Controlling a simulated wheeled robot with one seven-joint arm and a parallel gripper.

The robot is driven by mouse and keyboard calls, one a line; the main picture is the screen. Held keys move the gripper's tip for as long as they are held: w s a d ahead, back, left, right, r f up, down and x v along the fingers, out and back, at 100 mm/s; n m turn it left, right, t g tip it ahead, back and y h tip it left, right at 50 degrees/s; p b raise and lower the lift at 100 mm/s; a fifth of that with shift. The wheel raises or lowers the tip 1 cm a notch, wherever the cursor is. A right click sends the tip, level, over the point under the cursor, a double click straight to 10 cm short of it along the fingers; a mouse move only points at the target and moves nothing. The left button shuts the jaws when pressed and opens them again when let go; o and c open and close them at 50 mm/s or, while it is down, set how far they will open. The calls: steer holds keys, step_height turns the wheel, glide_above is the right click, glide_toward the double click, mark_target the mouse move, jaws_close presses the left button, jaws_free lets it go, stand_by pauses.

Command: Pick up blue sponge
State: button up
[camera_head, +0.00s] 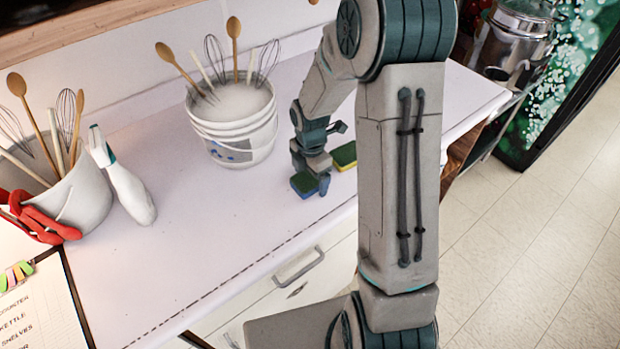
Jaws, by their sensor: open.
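The blue sponge (301,188), with a dark green top, lies on the white counter near its front edge. My gripper (313,174) is open and points down right at the blue sponge, with its fingers overlapping the sponge's back and right side in the picture. Whether the fingers touch the sponge is unclear. Part of the sponge is hidden behind the fingers.
A yellow sponge with a green top (344,156) lies just right of my gripper. A white bucket (232,133) with utensils stands behind left. A spray bottle (130,190) and a grey bucket (85,200) with red gloves stand left. The counter between is clear.

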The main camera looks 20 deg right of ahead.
steer(key=c, duration=1.1)
steer(key=shift+c, duration=0.2)
steer(key=shift+r, duration=0.45)
steer(key=r, duration=0.1)
steer(key=r+b, duration=0.1)
steer(key=r, duration=0.1)
steer(key=shift+s+d+r, duration=0.1)
steer(key=shift+d+r, duration=0.15)
steer(key=shift+d, duration=0.15)
steer(key=s+d+r+b, duration=0.1)
steer(key=s+d+r, duration=0.4)
steer(key=d, duration=0.4)
steer(key=shift+d+r, duration=0.3)
steer(key=shift+r, duration=0.45)
